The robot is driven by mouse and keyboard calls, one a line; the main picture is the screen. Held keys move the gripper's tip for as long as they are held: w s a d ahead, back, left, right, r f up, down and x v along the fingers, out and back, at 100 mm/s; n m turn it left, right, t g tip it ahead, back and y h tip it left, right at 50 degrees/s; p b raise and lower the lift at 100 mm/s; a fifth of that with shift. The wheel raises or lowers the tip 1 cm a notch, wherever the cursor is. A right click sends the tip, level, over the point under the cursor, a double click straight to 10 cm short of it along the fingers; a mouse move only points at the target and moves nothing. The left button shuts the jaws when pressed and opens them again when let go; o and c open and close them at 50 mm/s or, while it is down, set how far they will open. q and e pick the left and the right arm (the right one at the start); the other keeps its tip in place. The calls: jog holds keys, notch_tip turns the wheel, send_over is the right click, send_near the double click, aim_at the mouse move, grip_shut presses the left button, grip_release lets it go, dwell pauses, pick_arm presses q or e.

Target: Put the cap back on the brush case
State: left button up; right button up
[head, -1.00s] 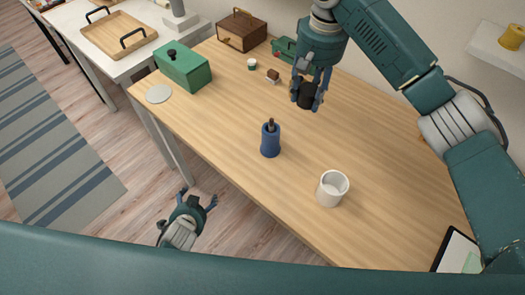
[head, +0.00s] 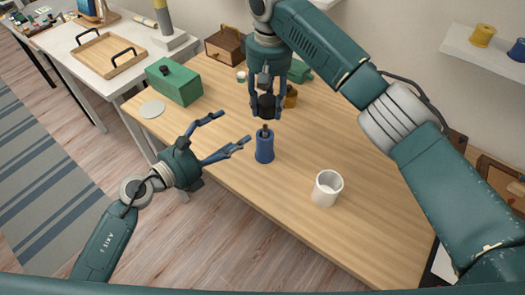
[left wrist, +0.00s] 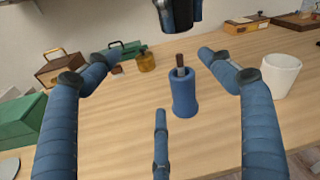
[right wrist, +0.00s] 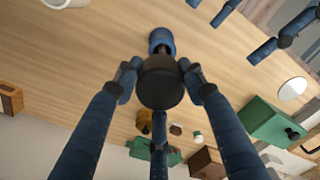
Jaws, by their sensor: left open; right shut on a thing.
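The brush case (head: 264,149) is a blue bottle standing upright on the wooden desk, with a dark brush tip sticking out of its top. My right gripper (head: 266,114) is shut on the black cap (head: 264,101) and holds it just above the brush tip, apart from the case. In the right wrist view the cap (right wrist: 160,84) partly hides the case (right wrist: 161,38). My left gripper (head: 234,130) is open and empty, left of the case. In the left wrist view the case (left wrist: 184,98) shows between its spread fingers, not touched.
A white mug (head: 327,188) stands on the desk right of the case. A green box (head: 174,82) and a pale disc (head: 152,109) are at the desk's left end. An amber jar (left wrist: 146,62) stands behind. The desk front is clear.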

aim_at(259, 143)
jog(key=shift+a+f, duration=0.1)
jog(key=shift+a, duration=0.2)
pick_arm(q)
jog(key=f+m+g, duration=0.1)
jog(key=s+f+m+g, duration=0.1)
jog(key=f+m, duration=0.1)
jog(key=f+m+g+y, duration=0.1)
jog(key=f+m, duration=0.1)
jog(key=shift+s+a+f+g, duration=0.2)
jog(key=shift+s+a+g, duration=0.1)
jog(key=shift+s+a, duration=0.1)
jog(key=shift+d, duration=0.1)
pick_arm(e)
jog(key=shift+s, duration=0.1)
pick_arm(q)
jog(key=x, duration=1.2)
jog(key=c, duration=1.8)
pick_arm(e)
jog(key=shift+f, duration=2.5)
jog(key=shift+f, duration=0.85)
